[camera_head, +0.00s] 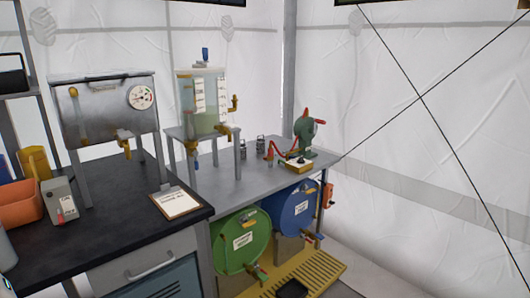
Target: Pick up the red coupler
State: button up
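I cannot single out the red coupler for certain. A red curved hose or fitting (281,151) lies on the grey metal table (225,188) beside a green hand pump (304,134) with red handle parts. A small orange-red piece (327,196) sits at the table's right end, by the blue drum. Both are too small to make out in detail. My gripper is not in view.
A black-topped counter (125,228) at left holds a steel tank (105,108), an orange bin (20,203) and a clipboard (177,201). A clear tank (203,100) stands behind. Green (240,258) and blue (296,226) drums lie under the table above a yellow grate (318,272).

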aim_at(271, 157)
jog(key=i+l+u, duration=0.3)
jog(key=i+l, duration=1.55)
jog(key=i, duration=0.65)
